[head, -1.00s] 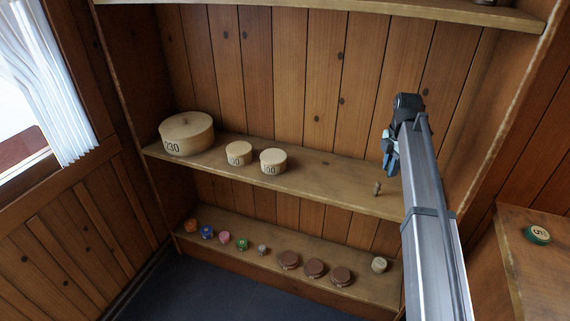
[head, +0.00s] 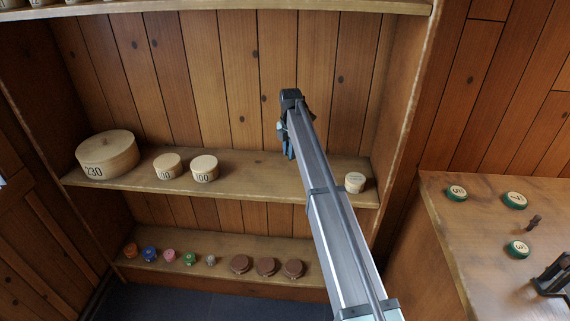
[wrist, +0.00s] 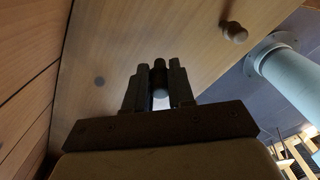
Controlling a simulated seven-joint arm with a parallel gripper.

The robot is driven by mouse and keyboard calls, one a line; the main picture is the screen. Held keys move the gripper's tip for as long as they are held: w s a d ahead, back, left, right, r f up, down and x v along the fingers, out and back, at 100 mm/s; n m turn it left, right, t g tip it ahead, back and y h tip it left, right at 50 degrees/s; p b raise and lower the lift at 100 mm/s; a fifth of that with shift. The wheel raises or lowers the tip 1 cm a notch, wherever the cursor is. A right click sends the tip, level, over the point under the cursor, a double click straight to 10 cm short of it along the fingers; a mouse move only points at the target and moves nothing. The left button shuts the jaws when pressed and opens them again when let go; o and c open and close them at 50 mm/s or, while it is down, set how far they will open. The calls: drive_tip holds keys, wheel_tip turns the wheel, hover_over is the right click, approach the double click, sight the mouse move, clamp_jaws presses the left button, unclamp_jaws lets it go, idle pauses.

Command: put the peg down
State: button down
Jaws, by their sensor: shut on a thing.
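My gripper (head: 287,138) is at the end of the outstretched arm, in front of the back boards and above the middle shelf (head: 250,187) in the head view. In the wrist view my gripper (wrist: 159,78) is shut on a dark, round-ended peg (wrist: 160,76), which sits between the two fingers. The held peg cannot be made out in the head view. A small wooden peg (wrist: 233,32) stands apart from the gripper in the wrist view. Another dark peg (head: 533,221) stands on the side counter (head: 465,235).
On the middle shelf are a large round box (head: 107,155), two smaller boxes (head: 167,167) (head: 205,169) and a pale cylinder (head: 355,182). Coloured spools and brown discs (head: 267,267) line the lower shelf (head: 215,243). Green-rimmed discs (head: 515,200) lie on the counter.

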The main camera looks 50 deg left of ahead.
drive_tip(key=shift+f, duration=2.95)
drive_tip(key=shift+f, duration=0.1)
drive_tip(key=c, duration=1)
unclamp_jaws()
drive_tip(key=shift+o, duration=0.2)
wheel_tip(320, 180, up, 12)
drive_tip(key=shift+r, duration=0.15)
